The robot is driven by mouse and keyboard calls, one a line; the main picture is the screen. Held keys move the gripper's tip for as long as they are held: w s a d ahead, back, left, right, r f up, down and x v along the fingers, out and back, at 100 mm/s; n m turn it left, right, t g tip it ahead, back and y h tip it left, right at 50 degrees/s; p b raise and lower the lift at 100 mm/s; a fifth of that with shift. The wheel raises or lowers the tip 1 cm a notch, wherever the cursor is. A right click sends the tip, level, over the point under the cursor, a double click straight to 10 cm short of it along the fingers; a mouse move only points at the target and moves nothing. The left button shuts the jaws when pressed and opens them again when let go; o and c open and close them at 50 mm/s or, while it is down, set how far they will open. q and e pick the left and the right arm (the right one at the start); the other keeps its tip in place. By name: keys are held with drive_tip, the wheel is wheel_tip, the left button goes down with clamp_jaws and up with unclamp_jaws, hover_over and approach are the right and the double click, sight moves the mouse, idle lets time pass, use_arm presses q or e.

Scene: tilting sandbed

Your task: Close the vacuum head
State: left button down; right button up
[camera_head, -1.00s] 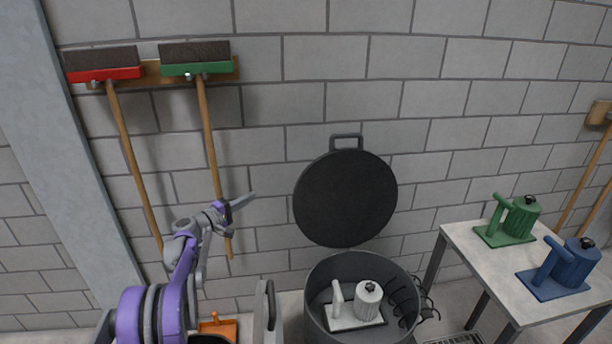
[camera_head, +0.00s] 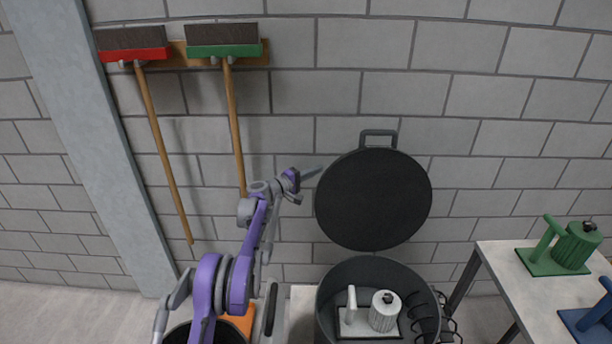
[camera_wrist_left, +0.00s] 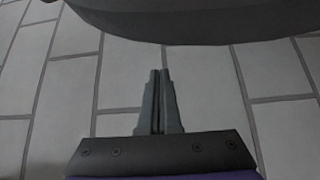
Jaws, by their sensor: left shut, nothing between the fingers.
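The vacuum head is a large round black lid (camera_head: 373,200) with a square handle (camera_head: 378,137) on top. It stands open, tilted up behind the grey drum (camera_head: 337,287), in front of the wall. Inside the drum is a white canister with an upright handle (camera_head: 383,312) on a base. My left gripper (camera_head: 314,172) is shut and empty, just left of the lid's upper left edge. In the left wrist view its closed fingers (camera_wrist_left: 160,78) point toward a dark curved edge, probably the lid (camera_wrist_left: 200,22). My right gripper is not in view.
A table (camera_head: 497,256) at the right holds a green canister (camera_head: 575,247) and a blue one (camera_head: 597,325). Two brooms (camera_head: 160,150) hang on the wall behind my left arm. Black hose coils (camera_head: 427,318) lie at the drum's right side.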

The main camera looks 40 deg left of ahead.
use_arm(q)
drive_tip(key=d, duration=0.3)
drive_tip(key=shift+s+d, duration=0.1)
drive_tip(key=shift+d, duration=0.3)
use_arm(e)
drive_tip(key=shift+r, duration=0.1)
